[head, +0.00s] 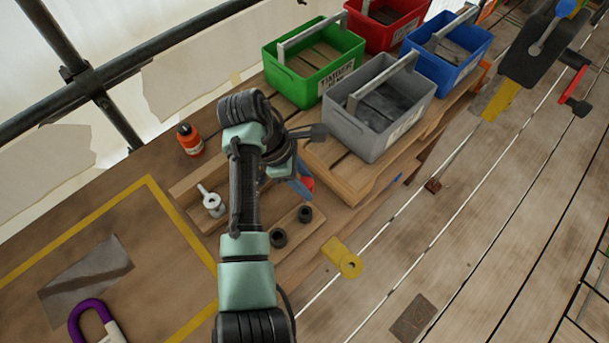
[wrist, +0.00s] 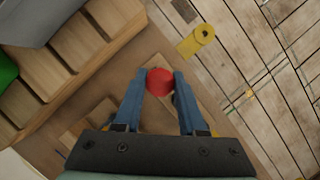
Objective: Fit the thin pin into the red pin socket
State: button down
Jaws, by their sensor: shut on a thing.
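My gripper (wrist: 160,84) has blue fingers, shut on a red round thing (wrist: 160,81) held between the fingertips. In the head view, a bit of red (head: 307,183) shows at the fingertips, just beyond a wooden block with two dark round sockets (head: 279,238) (head: 305,214). I cannot tell whether the red thing is the head of the thin pin or the red socket. No thin shaft shows; anything below the red thing is hidden. A pale grey ringed fitting (head: 212,204) lies or stands on a wooden strip left of my arm.
An orange bottle (head: 190,140) stands behind on the bench. Grey (head: 372,140), green (head: 284,75), blue (head: 480,42) and red (head: 360,24) crates stand at the back. A yellow fitting (head: 343,257) is at the bench's right edge. A purple shackle (head: 88,312) lies at lower left.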

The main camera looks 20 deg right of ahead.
aim_at(305, 202)
jog(key=shift+f+b, duration=0.85)
jog(key=shift+f, duration=1.45)
jog(key=shift+p, duration=1.2)
jog(key=shift+f+b, duration=1.55)
jog(key=shift+f, duration=0.9)
jog(key=shift+c, duration=2)
grip_release()
jog(key=v, duration=1.3)
